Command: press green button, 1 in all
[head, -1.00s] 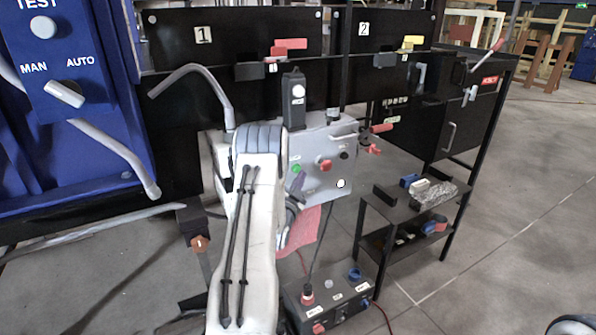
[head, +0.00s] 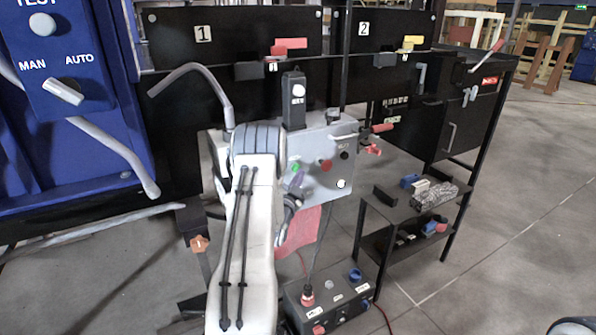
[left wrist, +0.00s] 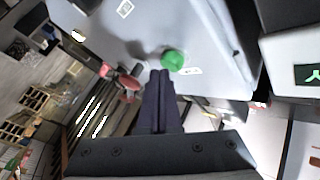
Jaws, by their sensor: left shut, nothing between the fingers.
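The green button (head: 294,168) is on the front of the grey control box (head: 325,180), left of a red button (head: 326,165). In the left wrist view the green button (left wrist: 172,60) is round and lies just beyond the fingertips. My left gripper (head: 299,178) is shut and empty, its tips pointing at the box just below the green button and partly overlapping it in the head view. In the left wrist view the closed fingers (left wrist: 161,74) end just below and left of the button. I cannot tell whether they touch it. My right gripper is not in view.
A black pendant (head: 293,95) stands at the top of the grey box. A blue panel (head: 70,95) with a knob and grey handles is at the left. A black shelf (head: 405,215) with small items stands right, and a black socket box (head: 335,300) is on the floor below.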

